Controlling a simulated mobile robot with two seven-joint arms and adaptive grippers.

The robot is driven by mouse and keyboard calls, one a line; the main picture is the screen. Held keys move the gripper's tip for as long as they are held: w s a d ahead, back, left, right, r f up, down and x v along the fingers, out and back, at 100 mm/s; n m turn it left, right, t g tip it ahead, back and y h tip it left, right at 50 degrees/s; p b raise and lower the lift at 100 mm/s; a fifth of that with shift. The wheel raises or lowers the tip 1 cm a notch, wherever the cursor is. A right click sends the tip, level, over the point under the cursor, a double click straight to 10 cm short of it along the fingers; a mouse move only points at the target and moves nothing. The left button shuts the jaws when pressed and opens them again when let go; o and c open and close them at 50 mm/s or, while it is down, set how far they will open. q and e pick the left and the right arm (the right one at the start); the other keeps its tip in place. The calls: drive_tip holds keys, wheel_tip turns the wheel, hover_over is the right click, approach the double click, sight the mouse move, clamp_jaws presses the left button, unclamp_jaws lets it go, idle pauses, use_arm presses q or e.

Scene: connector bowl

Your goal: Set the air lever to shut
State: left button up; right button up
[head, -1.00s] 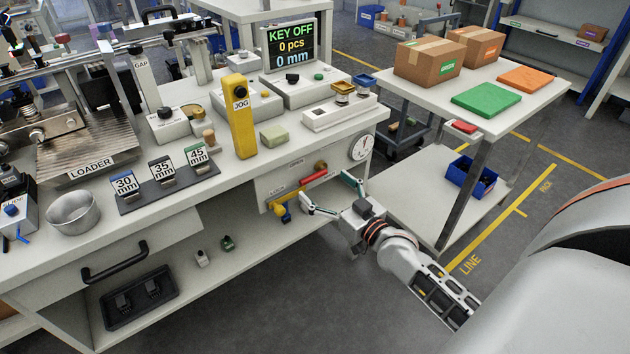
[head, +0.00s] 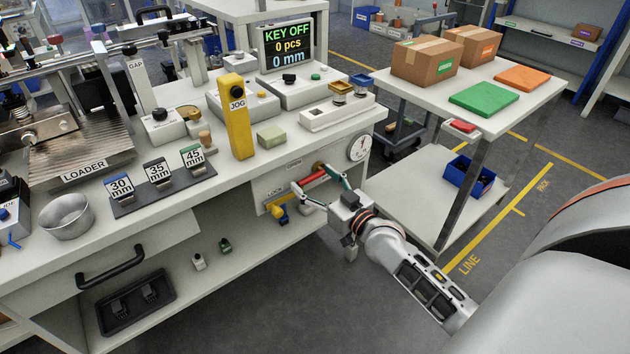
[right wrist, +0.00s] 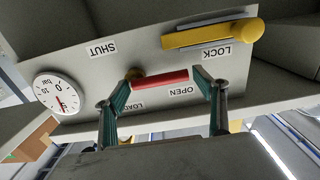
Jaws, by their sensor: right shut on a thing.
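The air lever (head: 312,176) is a red bar on the front panel of the bench, on a brass pivot. In the right wrist view the red lever (right wrist: 160,80) lies level in the picture, beside the OPEN label (right wrist: 182,90). The SHUT label (right wrist: 102,49) is farther up and left there. My right gripper (head: 322,189) is shut on the lever, one finger at each end of the red bar; it also shows in the right wrist view (right wrist: 163,78). My left gripper is not in view.
A yellow handle (head: 276,211) by the LOCK label (right wrist: 217,52) sits close to the lever. A round gauge (head: 358,148) is on the bench's right end. A side table (head: 415,95) with boxes stands to the right. The floor in front of the panel is clear.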

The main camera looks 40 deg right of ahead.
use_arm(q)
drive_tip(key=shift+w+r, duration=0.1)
use_arm(e)
drive_tip(key=shift+n, duration=0.4)
drive_tip(key=n, duration=0.1)
drive_tip(key=f+n+p, duration=0.1)
drive_tip(key=n, duration=0.2)
drive_tip(key=shift+d+f+n+p, duration=0.15)
drive_tip(key=shift+f+n+p, duration=0.15)
drive_tip(key=shift+p, duration=0.1)
use_arm(q)
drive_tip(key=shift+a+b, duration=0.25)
drive_tip(key=shift+b, duration=0.05)
use_arm(e)
drive_tip(key=d+f+n, duration=0.1)
drive_tip(key=n, duration=0.3)
drive_tip(key=d+f+n, duration=0.1)
drive_tip(key=n, duration=0.3)
drive_tip(key=d+f+n, duration=0.1)
drive_tip(key=n, duration=0.3)
drive_tip(key=shift+d+n, duration=0.3)
drive_tip(key=shift+d, duration=0.05)
drive_tip(key=shift+r, duration=0.1)
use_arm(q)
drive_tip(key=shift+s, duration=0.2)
use_arm(e)
drive_tip(key=shift+d, duration=0.1)
